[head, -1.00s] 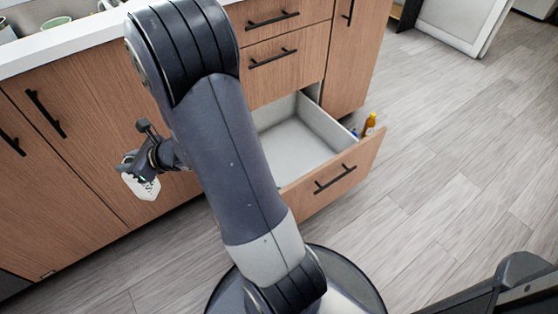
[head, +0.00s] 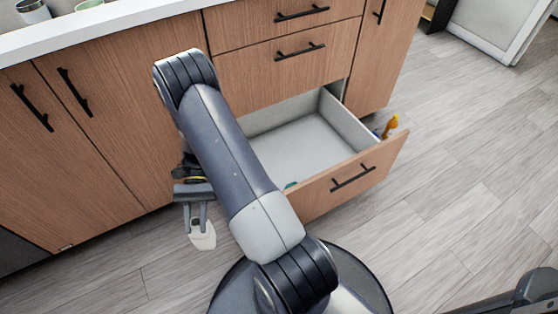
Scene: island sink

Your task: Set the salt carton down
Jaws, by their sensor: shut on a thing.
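The salt carton (head: 202,236) is a small white box in the head view, left of my arm. My gripper (head: 198,220) points down and is shut on the carton's upper part. The carton hangs in front of the lower cabinet doors, outside the open drawer (head: 362,182). My gripper's wrist is partly hidden behind my arm. I cannot tell how high the carton is above the floor.
The open drawer has a wide bare bottom, a small green thing (head: 290,185) near its front and an orange-capped bottle (head: 390,125) at its right. The white countertop (head: 130,26) carries a few containers.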

